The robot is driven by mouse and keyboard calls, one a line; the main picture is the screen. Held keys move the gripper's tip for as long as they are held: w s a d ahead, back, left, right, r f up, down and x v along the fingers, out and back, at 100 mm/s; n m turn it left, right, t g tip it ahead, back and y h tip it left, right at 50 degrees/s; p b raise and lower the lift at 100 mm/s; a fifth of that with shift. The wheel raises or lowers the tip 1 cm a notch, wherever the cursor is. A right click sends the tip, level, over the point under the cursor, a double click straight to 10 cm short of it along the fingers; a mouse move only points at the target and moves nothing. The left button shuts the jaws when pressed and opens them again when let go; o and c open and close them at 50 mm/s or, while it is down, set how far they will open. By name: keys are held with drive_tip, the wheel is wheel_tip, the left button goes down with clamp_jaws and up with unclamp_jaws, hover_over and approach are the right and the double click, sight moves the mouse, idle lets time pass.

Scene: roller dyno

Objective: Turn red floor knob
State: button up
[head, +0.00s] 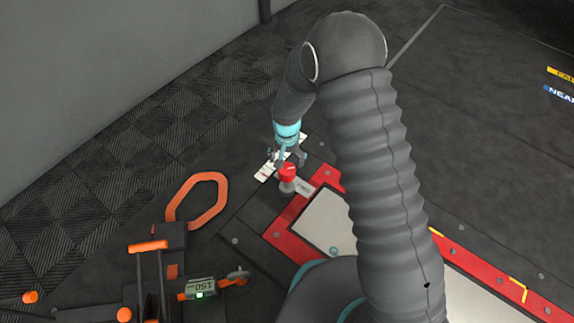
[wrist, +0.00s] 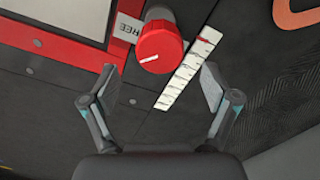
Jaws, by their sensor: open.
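The red knob (head: 288,173) sits on a grey base on the dark floor plate, near the corner of a red frame. In the wrist view the knob (wrist: 158,47) is at the upper middle, with a pale mark on its round top. My gripper (head: 288,157) is just above and behind the knob in the head view. In the wrist view my gripper (wrist: 159,90) is open, its fingers apart, with the knob beyond the fingertips and roughly between their lines. Nothing is between the fingers, and I see no contact with the knob.
A white marked scale strip (wrist: 190,68) lies beside the knob. The red frame (head: 284,244) borders a light panel. An orange handle loop (head: 197,201) and a device with a display (head: 201,287) stand to the left. Dark floor lies around.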

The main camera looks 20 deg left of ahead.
drive_tip(key=shift+r, duration=2.7)
drive_tip(key=shift+s, duration=0.1)
drive_tip(key=s+d+n+g+h, duration=0.1)
drive_tip(key=s+d+n, duration=0.15)
drive_tip(key=s, duration=0.25)
drive_tip(key=s+d+r+m+t+p, duration=0.1)
drive_tip(key=s+d+r+t+p, duration=0.1)
drive_tip(key=s+d+r, duration=0.3)
drive_tip(key=s+d+r+m+t+p, duration=0.1)
drive_tip(key=s+d+r, duration=0.5)
drive_tip(key=d+r, duration=0.8)
drive_tip(key=s+d+r+m+t+y+p, duration=0.1)
drive_tip(key=s+d+r+t+p, duration=0.2)
drive_tip(key=d+r, duration=0.7)
wheel_tip(320, 180, up, 12)
drive_tip(key=s+p, duration=0.2)
drive_tip(key=shift+s+f+t, duration=0.25)
drive_tip(key=shift+s+t, duration=0.05)
drive_tip(key=shift+r, duration=0.1)
